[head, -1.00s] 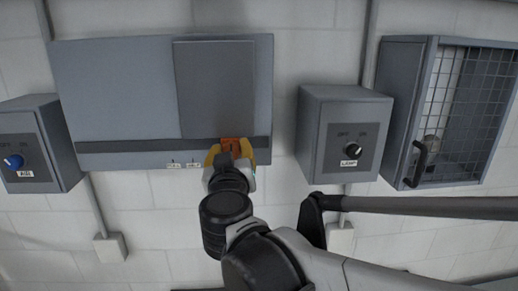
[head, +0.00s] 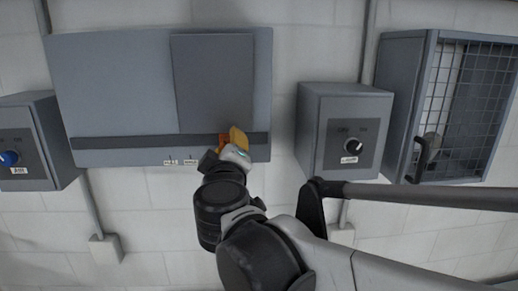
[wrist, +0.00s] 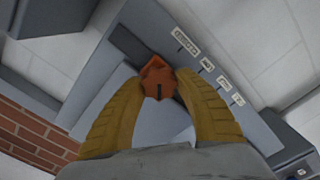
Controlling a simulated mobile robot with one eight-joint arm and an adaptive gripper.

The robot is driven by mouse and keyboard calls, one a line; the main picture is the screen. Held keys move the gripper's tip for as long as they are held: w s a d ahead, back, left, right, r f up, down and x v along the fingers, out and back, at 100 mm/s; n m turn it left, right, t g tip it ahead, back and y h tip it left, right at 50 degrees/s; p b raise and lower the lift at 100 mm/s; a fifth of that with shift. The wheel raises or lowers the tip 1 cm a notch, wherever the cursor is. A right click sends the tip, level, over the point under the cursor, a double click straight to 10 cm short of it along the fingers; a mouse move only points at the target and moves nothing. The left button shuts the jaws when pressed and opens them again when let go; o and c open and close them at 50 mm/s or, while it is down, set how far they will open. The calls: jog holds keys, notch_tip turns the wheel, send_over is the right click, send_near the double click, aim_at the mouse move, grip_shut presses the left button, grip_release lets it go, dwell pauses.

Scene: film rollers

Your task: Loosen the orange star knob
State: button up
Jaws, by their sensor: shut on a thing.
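The orange star knob (wrist: 158,78) sits on the dark slotted strip (head: 110,142) along the lower part of the grey wall panel. A dark mark shows on the knob's face in the wrist view. My gripper (wrist: 160,88) has yellow fingers, one on each side of the knob, and is shut on it. In the head view my gripper (head: 234,140) looks rolled, with one finger in front. It hides part of the knob (head: 223,141) there.
A grey plate (head: 212,80) covers the panel's upper right. Small white labels (wrist: 207,64) line the panel's lower edge. A box with a black knob (head: 352,146) is to the right, then a mesh-door cabinet (head: 455,110). A box with a blue knob (head: 10,158) is at the left.

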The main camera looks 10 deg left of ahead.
jog(key=n+b, duration=0.1)
jog(key=n, duration=0.4)
jog(key=shift+a+f+n, duration=0.1)
jog(key=shift+n, duration=0.3)
jog(key=n+b, duration=0.1)
jog(key=n, duration=0.3)
jog(key=shift+n, duration=0.3)
jog(key=shift+b, duration=0.3)
jog(key=o, duration=1.2)
jog(key=v, duration=1.2)
jog(key=shift+f, duration=0.1)
